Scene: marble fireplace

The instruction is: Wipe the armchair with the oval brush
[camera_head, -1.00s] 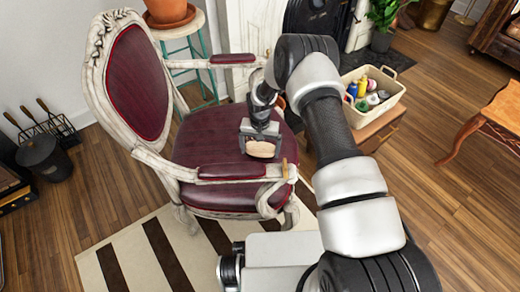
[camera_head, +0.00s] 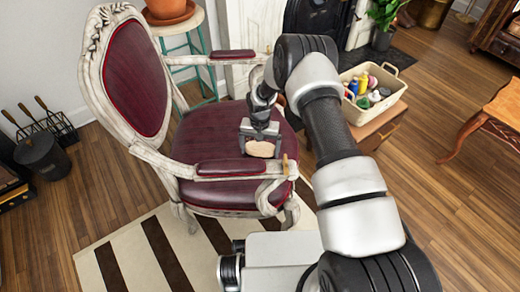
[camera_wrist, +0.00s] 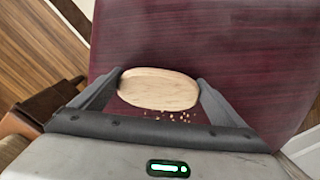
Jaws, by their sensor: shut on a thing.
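The armchair has a white carved frame and a dark red seat (camera_head: 205,140), backrest and arm pads. In the head view it stands left of the middle, facing right. My gripper (camera_head: 262,146) is over the front part of the seat, shut on the oval brush (camera_head: 260,149). In the wrist view my gripper (camera_wrist: 160,98) has a finger at each end of the pale wooden brush (camera_wrist: 158,88), with the red seat (camera_wrist: 230,50) beneath. Small tan crumbs (camera_wrist: 168,116) show on the seat beside the brush. The brush's underside is hidden, so I cannot tell whether it touches the seat.
A cream basket (camera_head: 372,95) of bottles sits on a small wooden stand right of the chair. A stool (camera_head: 180,30) with a terracotta pot is behind it. A wooden table (camera_head: 500,105) is at the right. Fireplace tools (camera_head: 40,130) stand at the left. A striped rug (camera_head: 130,250) lies below.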

